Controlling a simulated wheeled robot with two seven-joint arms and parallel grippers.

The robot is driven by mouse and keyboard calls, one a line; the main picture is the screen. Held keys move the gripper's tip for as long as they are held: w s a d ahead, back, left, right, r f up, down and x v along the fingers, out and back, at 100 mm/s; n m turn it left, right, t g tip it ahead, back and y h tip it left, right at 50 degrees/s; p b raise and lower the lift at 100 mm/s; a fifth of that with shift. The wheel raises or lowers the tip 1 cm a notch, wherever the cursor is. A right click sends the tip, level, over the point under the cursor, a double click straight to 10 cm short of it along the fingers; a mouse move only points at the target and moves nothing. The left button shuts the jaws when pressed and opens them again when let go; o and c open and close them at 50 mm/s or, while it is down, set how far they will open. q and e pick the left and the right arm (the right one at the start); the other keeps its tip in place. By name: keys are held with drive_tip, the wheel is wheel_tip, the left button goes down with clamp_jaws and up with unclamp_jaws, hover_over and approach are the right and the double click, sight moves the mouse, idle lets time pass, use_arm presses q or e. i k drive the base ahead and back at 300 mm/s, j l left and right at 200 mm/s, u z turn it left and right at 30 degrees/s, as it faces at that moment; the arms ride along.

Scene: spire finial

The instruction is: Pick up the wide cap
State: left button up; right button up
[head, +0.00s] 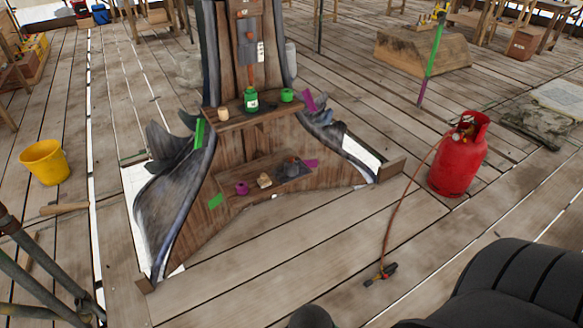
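I cannot tell for sure which thing is the wide cap. On the upper ledge of the wooden spire piece (262,143) stand a green jar (251,101), a short green round piece (287,95) and a small cream cup (223,114). On the lower ledge are a small purple round piece (241,188), a tan piece (264,181) and a dark grey round piece (291,168) on a dark patch. These are small in view and their details are unclear. Neither of my grippers shows; dark parts at the bottom right are probably mine.
A red gas cylinder (459,158) stands right of the spire piece, its hose running to a torch (381,274) on the planks. A yellow bucket (45,162) and metal poles (38,265) are at left. The plank floor in front is mostly clear.

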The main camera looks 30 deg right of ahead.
sight(290, 166)
drive_tip(key=i+l, duration=0.2)
drive_tip(key=i, duration=0.2)
drive_tip(key=i+l+z, duration=0.1)
drive_tip(key=i+z, duration=0.7)
drive_tip(key=i, duration=0.2)
drive_tip(key=z, duration=0.95)
